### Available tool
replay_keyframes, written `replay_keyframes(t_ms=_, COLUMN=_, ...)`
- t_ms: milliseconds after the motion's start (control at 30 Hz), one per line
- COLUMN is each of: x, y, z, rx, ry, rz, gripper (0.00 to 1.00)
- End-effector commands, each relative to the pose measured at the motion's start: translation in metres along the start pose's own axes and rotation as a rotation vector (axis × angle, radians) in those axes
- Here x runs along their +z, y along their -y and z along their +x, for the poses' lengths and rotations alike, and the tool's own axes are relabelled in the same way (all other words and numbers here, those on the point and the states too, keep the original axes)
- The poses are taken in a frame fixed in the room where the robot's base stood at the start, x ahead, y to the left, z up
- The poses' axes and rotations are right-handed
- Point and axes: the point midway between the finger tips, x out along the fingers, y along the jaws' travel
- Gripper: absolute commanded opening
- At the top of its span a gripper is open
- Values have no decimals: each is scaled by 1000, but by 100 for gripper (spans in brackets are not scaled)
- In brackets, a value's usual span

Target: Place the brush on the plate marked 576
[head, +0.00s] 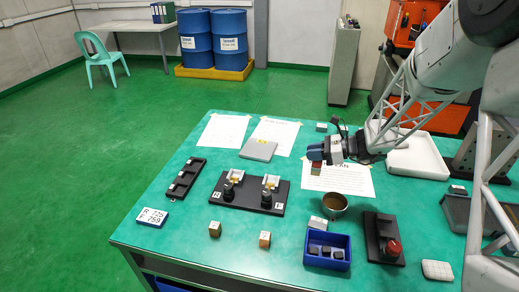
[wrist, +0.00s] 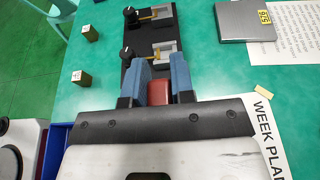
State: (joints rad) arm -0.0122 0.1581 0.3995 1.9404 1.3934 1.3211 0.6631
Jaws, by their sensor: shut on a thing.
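My gripper (head: 316,153) is above the right half of the table, in front of the sheets. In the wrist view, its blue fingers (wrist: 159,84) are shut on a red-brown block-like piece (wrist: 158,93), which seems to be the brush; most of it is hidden. In the head view, the brush (head: 316,169) hangs below the fingers, above the printed sheet. A flat grey plate (head: 258,150) with a yellow label lies left of my gripper; it also shows at the top right of the wrist view (wrist: 246,28). The plate is bare.
A black fixture (head: 250,197) with two knobs stands left of my gripper. A metal cup (head: 335,203), a blue bin (head: 327,251) and a red-button box (head: 384,238) stand nearer. A white tray (head: 419,158) is to the right. Paper sheets (head: 223,132) lie behind the plate.

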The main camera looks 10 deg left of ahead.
Motion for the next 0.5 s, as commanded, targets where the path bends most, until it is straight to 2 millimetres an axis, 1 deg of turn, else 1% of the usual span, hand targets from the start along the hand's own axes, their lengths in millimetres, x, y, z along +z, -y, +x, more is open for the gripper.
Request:
replay_keyframes(t_ms=33, x=1, y=6, z=14, rx=3, ry=0, rz=-1, gripper=0)
replay_keyframes(t_ms=200, x=8, y=28, z=58, rx=4, ry=-1, rz=-2, gripper=0)
replay_keyframes(t_ms=500, x=19, y=56, z=135, rx=5, ry=2, rz=1, gripper=0)
